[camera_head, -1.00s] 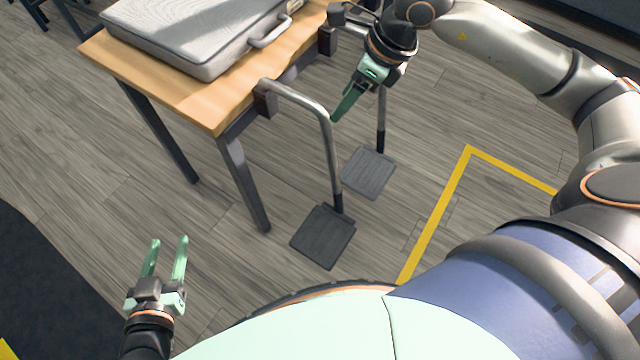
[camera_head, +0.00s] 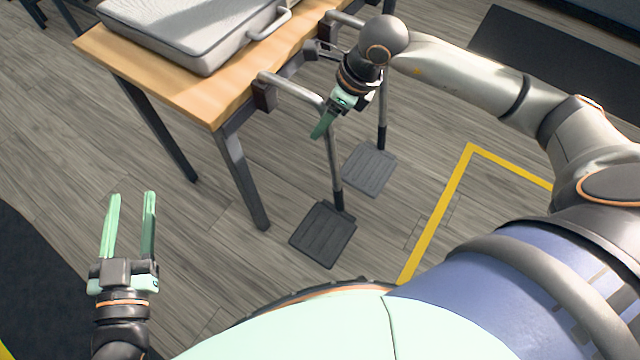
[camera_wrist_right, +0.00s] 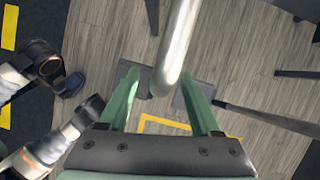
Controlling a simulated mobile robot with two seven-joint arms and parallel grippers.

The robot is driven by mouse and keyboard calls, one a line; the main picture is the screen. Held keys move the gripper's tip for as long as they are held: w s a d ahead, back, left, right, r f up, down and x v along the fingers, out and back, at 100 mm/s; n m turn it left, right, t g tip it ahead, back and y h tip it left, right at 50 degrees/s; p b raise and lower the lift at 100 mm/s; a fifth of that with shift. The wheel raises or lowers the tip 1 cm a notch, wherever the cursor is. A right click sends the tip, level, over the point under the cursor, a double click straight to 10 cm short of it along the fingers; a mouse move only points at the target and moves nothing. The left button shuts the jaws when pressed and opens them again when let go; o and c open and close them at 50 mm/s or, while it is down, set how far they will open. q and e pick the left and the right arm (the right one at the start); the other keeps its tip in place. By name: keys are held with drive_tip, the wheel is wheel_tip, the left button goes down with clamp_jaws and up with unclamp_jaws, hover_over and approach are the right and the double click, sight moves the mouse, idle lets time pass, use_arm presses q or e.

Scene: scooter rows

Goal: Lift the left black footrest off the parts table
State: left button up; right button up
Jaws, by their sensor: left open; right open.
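The left black footrest (camera_head: 323,234) hangs by a bent metal tube (camera_head: 296,90) from the front edge of the parts table (camera_head: 177,98), its dark plate low near the floor. A second black footrest (camera_head: 369,169) hangs behind it to the right. My right gripper (camera_head: 321,128) is open at the upper part of the left footrest's tube. In the right wrist view, the tube (camera_wrist_right: 178,40) shows between the two spread green fingers (camera_wrist_right: 160,80); I cannot tell whether they touch it. My left gripper (camera_head: 131,195) is open and empty, low at the left, away from the table.
A grey cushion or case with a handle (camera_head: 190,30) lies on the table top. Table legs (camera_head: 243,180) stand left of the footrests. A yellow line (camera_head: 440,225) marks the floor to the right, where the floor is clear. A dark mat (camera_head: 545,60) lies at the upper right.

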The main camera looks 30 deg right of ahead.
clamp_jaws()
idle(0.4)
drive_tip(key=shift+r, duration=0.1)
idle(0.8)
